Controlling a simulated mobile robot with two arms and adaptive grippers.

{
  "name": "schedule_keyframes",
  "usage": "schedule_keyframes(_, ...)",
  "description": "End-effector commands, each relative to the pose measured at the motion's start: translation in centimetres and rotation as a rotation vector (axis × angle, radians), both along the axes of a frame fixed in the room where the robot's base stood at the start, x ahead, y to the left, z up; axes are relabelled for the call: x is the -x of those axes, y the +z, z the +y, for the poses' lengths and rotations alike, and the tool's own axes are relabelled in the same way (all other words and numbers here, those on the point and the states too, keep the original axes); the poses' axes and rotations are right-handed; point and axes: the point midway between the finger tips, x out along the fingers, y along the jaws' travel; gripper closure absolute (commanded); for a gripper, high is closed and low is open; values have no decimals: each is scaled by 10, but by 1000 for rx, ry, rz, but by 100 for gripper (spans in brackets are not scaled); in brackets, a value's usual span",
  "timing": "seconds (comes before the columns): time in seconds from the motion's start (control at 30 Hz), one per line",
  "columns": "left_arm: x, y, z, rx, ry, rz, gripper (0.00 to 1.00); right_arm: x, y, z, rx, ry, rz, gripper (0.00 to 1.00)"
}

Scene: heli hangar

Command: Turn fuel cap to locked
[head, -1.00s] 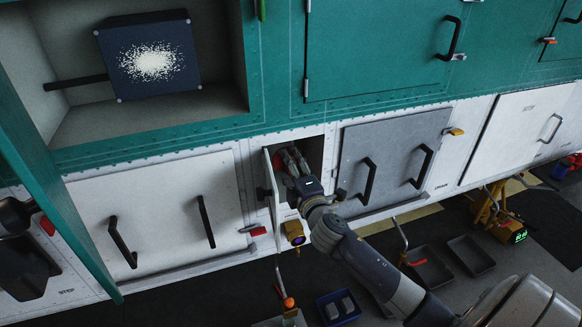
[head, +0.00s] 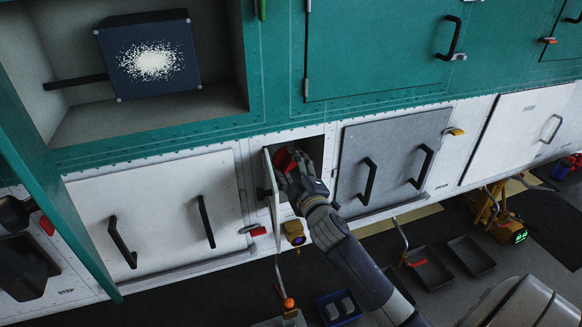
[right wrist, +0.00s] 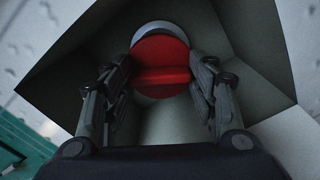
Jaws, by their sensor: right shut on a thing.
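The red fuel cap (head: 287,160) sits inside a small open recess in the white lower panel. In the right wrist view the cap (right wrist: 160,66) is a round red disc with a raised bar running roughly level across it, set in a pale ring. My right gripper (right wrist: 160,82) has one finger on each side of the cap and is shut on it. In the head view the right gripper (head: 292,172) reaches into the recess and partly hides the cap. Dark parts at the left edge seem to be my left gripper (head: 22,245); its fingers cannot be made out.
A narrow white door (head: 270,190) stands open at the recess's left side, close to my gripper. A grey hatch with two black handles (head: 395,155) is right of it. A yellow-and-dark fitting (head: 294,233) hangs below. Trays (head: 428,265) and a blue bin (head: 338,308) lie on the floor.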

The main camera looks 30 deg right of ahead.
Motion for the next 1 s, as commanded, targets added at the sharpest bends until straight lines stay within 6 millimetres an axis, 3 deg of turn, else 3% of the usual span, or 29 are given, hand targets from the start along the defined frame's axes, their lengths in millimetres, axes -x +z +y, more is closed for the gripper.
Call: schedule_keyframes(1.0, 0, 27, 0, 0, 0, 0, 60, 0, 0, 0, -877, -2, -208, 71)
